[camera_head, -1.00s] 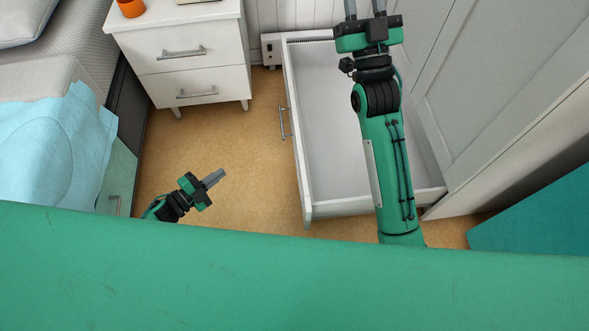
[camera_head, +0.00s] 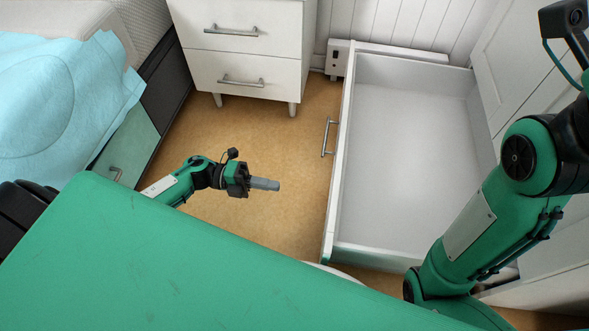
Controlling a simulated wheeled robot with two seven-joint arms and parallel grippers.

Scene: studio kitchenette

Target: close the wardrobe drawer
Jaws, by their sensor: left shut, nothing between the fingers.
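The wardrobe drawer (camera_head: 340,215) stands pulled out, white and empty, on the right side of the head view. Its bar handle (camera_head: 327,138) is on the front panel, facing left. The wardrobe (camera_head: 530,75) is at the right, partly hidden by my right arm. My left gripper (camera_head: 272,184) is shut and empty, left of the drawer front and apart from it, with its fingers pointing right toward the front. My right arm rises at the right edge; its gripper is outside the picture.
A white nightstand (camera_head: 245,52) stands at the back, left of the drawer. A bed with a light blue cover (camera_head: 60,110) is at the left, with a green drawer (camera_head: 125,150) below. Brown floor (camera_head: 225,135) is clear between bed and wardrobe drawer. A white heater (camera_head: 340,60) is behind.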

